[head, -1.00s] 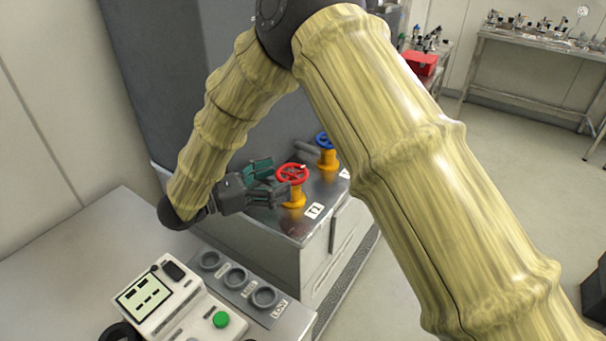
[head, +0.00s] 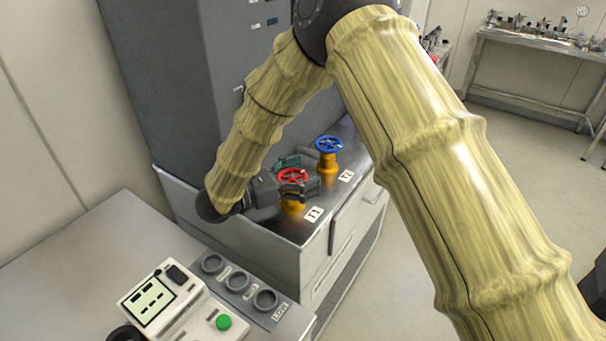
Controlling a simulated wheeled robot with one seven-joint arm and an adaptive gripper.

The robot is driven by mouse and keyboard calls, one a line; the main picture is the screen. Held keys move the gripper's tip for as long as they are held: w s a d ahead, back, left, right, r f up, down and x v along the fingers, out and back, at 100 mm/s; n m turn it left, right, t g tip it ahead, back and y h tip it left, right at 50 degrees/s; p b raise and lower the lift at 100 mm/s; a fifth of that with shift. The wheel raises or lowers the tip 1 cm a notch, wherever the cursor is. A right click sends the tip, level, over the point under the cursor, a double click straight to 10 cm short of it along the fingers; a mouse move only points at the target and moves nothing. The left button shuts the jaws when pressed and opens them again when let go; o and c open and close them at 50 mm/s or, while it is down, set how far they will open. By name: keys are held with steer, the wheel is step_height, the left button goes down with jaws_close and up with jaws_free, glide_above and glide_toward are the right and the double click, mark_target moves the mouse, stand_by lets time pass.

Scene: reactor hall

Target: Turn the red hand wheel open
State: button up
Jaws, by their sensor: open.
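The red hand wheel (head: 293,175) sits on a yellow valve body (head: 292,208) on the metal bench top, beside a label reading T1. My gripper (head: 300,182) is open at the red wheel, with its fingers reaching to either side of the wheel and valve. Part of the far finger is hidden behind the wheel. I cannot tell whether the fingers touch the wheel.
A blue hand wheel (head: 328,144) on a yellow body stands behind and right, by a T2 label (head: 346,176). A tall grey cabinet (head: 170,90) rises at the back. A control box with a green button (head: 223,322) and round sockets (head: 239,281) occupy the front left.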

steer(key=c, duration=0.8)
steer(key=shift+c, duration=0.2)
